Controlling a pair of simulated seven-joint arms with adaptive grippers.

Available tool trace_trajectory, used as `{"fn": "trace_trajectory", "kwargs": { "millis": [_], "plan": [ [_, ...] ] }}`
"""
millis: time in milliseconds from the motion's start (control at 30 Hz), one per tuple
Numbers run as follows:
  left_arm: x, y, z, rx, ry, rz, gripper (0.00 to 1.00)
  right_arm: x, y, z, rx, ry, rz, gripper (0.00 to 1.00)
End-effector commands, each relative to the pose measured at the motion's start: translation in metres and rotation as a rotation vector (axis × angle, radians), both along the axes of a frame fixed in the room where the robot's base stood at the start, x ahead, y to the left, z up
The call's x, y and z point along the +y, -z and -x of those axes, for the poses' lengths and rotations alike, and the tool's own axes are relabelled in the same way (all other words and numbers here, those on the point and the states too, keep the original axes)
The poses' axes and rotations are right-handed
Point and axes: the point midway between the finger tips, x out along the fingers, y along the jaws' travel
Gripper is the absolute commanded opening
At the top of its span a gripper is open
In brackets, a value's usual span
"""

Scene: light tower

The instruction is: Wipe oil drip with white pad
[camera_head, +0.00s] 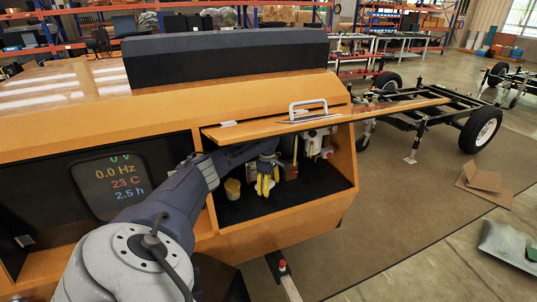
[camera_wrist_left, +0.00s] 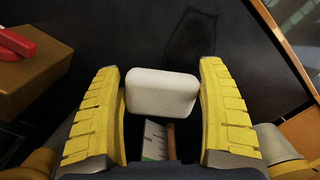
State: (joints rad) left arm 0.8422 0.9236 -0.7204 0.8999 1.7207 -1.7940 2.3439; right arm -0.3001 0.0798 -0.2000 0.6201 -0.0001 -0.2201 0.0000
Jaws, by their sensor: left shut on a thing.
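My left gripper (camera_head: 266,186), with yellow fingers, reaches into the open dark-lined compartment of the orange machine. In the left wrist view, the fingers (camera_wrist_left: 161,70) are shut on a white pad (camera_wrist_left: 162,94), a rounded block held between them. A darker patch (camera_wrist_left: 190,40) shows on the black surface just beyond the pad; I cannot tell whether it is oil or shadow. The pad is not clearly visible in the head view. My right gripper is not in view.
A raised orange flap with a metal handle (camera_head: 308,110) overhangs the compartment. A brown block with a red part (camera_wrist_left: 30,65) is left of the fingers in the wrist view. A yellowish object (camera_head: 232,188) stands left of the gripper. The black compartment floor (camera_head: 315,188) is clear at right.

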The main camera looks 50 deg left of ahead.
Motion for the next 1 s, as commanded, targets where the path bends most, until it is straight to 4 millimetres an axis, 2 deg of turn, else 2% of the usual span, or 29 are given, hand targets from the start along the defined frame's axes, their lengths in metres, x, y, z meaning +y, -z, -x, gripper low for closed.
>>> {"fn": "trace_trajectory", "kwargs": {
  "millis": [1000],
  "plan": [
    [-0.0001, 0.0079, -0.0001, 0.0, -0.001, 0.0, 0.31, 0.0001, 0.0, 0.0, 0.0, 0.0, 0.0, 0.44]
  ]
}}
